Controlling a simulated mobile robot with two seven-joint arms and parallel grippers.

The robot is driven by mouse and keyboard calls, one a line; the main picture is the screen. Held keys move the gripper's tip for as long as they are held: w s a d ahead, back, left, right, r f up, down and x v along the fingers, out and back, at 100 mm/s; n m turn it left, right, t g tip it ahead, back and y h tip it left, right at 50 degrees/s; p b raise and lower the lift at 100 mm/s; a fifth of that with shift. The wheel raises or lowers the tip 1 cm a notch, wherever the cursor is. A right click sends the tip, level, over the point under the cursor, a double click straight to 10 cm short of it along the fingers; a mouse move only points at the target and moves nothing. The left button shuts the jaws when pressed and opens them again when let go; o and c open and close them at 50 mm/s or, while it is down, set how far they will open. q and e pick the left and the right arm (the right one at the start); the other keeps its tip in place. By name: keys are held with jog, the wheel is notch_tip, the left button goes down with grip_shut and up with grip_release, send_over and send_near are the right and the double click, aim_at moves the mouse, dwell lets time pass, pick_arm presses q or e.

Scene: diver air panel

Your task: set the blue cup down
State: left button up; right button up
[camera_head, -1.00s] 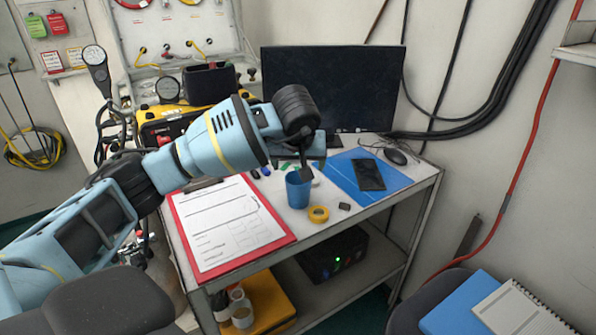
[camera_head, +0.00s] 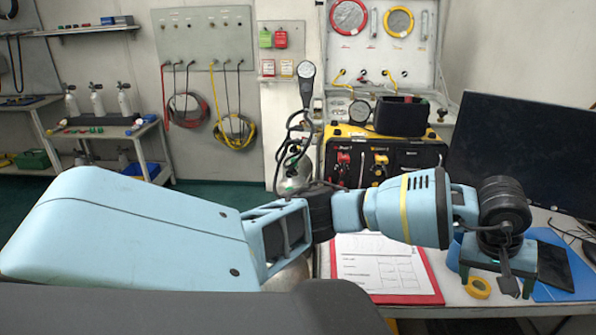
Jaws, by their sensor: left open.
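The blue cup (camera_head: 453,256) stands on the tabletop between the clipboard and my left gripper; only a strip of it shows, and my arm and gripper hide the rest. My left gripper (camera_head: 497,281) points down in front of the monitor, just right of the cup in the picture. Its jaws are apart, and I see nothing held between them. Whether a finger touches the cup is hidden. My right gripper is out of view.
A red clipboard (camera_head: 433,283) with paper lies left of the cup. A yellow tape roll (camera_head: 478,288) lies close in front of the gripper. A blue folder with a dark phone (camera_head: 554,265) lies at right. A monitor (camera_head: 520,145) stands behind.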

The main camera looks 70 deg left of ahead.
pick_arm(q)
jog(key=s+d+f+n+t+h, duration=0.1)
jog(key=s+d+f+n+h, duration=0.3)
jog(key=s+d+n+h, duration=0.6)
jog(key=s+d+f+n+t+h, duration=0.1)
jog(key=s+d+f+n+h, duration=0.45)
jog(key=d+n, duration=0.7)
jog(key=s+a+f+n+t+y, duration=0.3)
jog(key=a+f+n+t+y, duration=0.15)
jog(key=n, duration=0.85)
jog(key=s+a+f+n+t+y, duration=0.4)
jog(key=f+n+t+y, duration=0.15)
jog(key=n, duration=0.75)
jog(key=s+a+f+n+g+y, duration=0.2)
jog(key=s+f+n, duration=0.4)
jog(key=s, duration=0.4)
jog(key=s+a+f+n+g+y, duration=0.2)
jog(key=s+a+f+n+g, duration=0.2)
jog(key=s, duration=0.7)
notch_tip(320, 180, down, 3)
jog(key=n+g, duration=0.2)
jog(key=n, duration=0.2)
jog(key=shift+a+f+n+g, duration=0.15)
jog(key=shift+f+n+g, duration=0.05)
jog(key=shift+n+g, duration=0.2)
jog(key=shift+w, duration=0.1)
